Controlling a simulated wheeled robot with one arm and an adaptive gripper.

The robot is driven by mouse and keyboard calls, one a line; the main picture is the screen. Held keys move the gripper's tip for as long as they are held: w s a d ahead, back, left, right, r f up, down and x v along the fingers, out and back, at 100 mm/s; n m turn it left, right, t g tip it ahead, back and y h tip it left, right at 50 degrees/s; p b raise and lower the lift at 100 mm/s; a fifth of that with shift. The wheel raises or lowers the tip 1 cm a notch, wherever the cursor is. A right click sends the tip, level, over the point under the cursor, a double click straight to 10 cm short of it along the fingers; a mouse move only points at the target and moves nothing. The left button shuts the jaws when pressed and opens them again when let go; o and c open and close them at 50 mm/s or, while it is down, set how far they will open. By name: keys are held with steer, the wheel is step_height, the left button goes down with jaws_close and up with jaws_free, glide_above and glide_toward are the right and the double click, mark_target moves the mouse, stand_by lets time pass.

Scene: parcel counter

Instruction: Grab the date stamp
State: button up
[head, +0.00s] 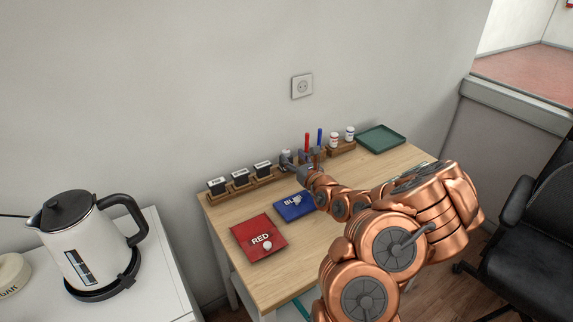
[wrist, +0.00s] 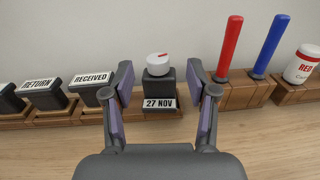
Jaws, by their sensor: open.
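The date stamp (wrist: 158,84) is a dark block with a white round knob on top and a label reading 27 NOV. It sits upright in its wooden rack in the wrist view. My gripper (wrist: 160,86) is open, with one finger on each side of the stamp. Gaps show between the stamp and both fingers, and nothing is held. In the head view my gripper (head: 299,164) is at the racks along the wall, and it largely hides the date stamp there.
Left of the date stamp are the RECEIVED stamp (wrist: 92,88) and RETURN stamp (wrist: 46,93). Right are a red stick (wrist: 230,46), a blue stick (wrist: 270,45) and a RED jar (wrist: 302,64). Red pad (head: 259,236), blue pad (head: 294,206) and green tray (head: 380,139) lie on the desk.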

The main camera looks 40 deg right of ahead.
mark_target(288, 154)
steer(key=shift+w+d+f+p, duration=0.15)
steer(key=shift+w+p, duration=0.3)
steer(key=shift+w, duration=1.8)
steer(key=shift+c, duration=0.3)
jaws_close()
